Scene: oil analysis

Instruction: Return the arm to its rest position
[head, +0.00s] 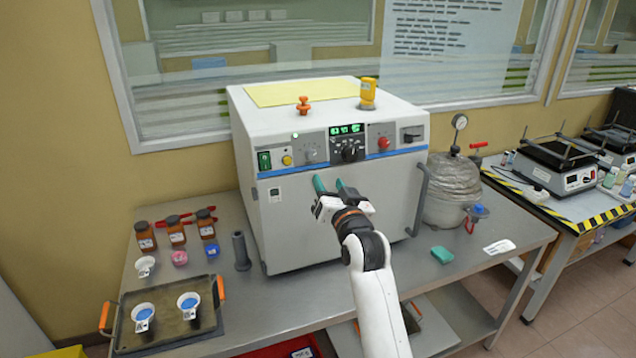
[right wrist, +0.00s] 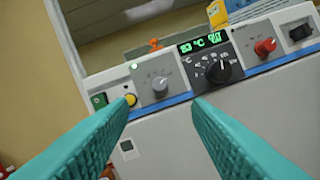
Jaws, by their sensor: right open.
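My right gripper (head: 328,186) is in front of the white oven-like machine (head: 340,225), below its control panel. Its two teal fingers are apart with nothing between them. In the right wrist view the open fingers (right wrist: 162,125) point at the panel, with the yellow button (right wrist: 130,99), grey knob (right wrist: 160,85), black knob (right wrist: 222,70) and red knob (right wrist: 265,46) beyond. The green display (right wrist: 202,42) is lit. I cannot tell whether the fingertips touch the machine's front. My left gripper is not in view.
A tray (head: 205,338) with orange handles holds two white cups at the lower left. Brown bottles (head: 177,232) stand behind it. A dark cylinder (head: 241,251) stands beside the machine. A wrapped pressure vessel (head: 448,190) is to the right. Bare table lies around the teal block (head: 442,254).

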